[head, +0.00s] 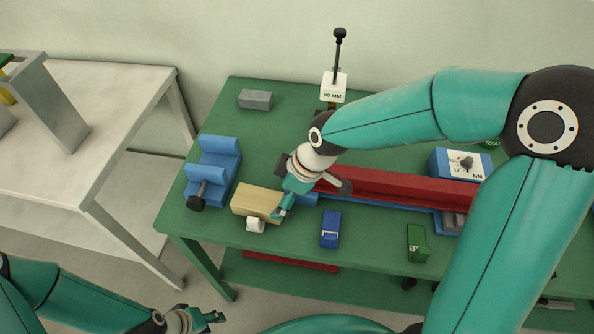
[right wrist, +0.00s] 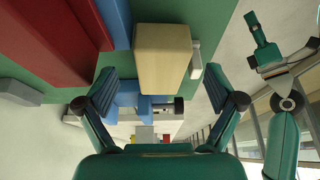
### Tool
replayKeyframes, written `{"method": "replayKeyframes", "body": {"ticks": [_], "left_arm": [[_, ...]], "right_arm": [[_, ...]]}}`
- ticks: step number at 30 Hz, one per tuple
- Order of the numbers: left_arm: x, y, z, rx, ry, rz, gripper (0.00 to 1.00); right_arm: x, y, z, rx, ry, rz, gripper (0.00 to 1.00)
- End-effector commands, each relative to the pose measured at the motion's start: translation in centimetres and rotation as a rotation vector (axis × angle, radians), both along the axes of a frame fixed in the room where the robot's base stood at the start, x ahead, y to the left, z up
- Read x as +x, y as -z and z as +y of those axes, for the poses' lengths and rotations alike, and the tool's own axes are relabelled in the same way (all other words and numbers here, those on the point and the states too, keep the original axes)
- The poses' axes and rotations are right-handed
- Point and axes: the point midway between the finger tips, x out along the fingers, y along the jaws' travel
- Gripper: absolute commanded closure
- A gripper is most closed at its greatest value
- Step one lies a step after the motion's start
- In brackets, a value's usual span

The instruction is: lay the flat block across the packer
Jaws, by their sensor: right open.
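A tan block (head: 258,201) lies on the green bench near its front left; it also shows in the right wrist view (right wrist: 163,55). A small white piece (head: 256,225) is against its front side. I cannot tell for sure which pieces are the flat block and the packer. My right gripper (head: 284,204) is at the tan block's right end and partly hides it. In the right wrist view its fingers are spread and empty, with the tan block ahead between them. My left gripper (head: 208,318) is low at the left, off the bench; its jaw opening is unclear.
A blue vise-like fixture (head: 213,165) stands left of the tan block. A grey block (head: 255,99) lies behind. A red beam (head: 400,187), small blue block (head: 331,229) and green block (head: 417,243) are to the right. A white table (head: 90,110) stands left.

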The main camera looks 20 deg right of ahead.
Motion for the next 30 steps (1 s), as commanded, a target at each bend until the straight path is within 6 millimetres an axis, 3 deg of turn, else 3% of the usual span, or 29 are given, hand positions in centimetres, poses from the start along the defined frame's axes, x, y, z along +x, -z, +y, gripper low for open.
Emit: {"method": "replayKeyframes", "body": {"ticks": [6, 13, 18, 30], "left_arm": [[0.0, 0.4, 0.0, 0.000, -0.001, 0.001, 0.60], [0.0, 0.4, 0.0, 0.000, -0.001, 0.001, 0.60], [0.0, 0.4, 0.0, 0.000, -0.001, 0.001, 0.60], [0.0, 0.4, 0.0, 0.000, -0.001, 0.001, 0.60]], "right_arm": [[-1.0, -4.6, -1.6, 0.001, 0.000, -0.007, 0.08], [-1.9, -8.1, -2.8, 0.001, -0.001, -0.002, 0.08], [-2.2, -9.2, -3.2, 0.001, -0.001, 0.000, 0.08], [-2.3, -9.3, -3.2, 0.000, -0.002, 0.002, 0.08]]}}
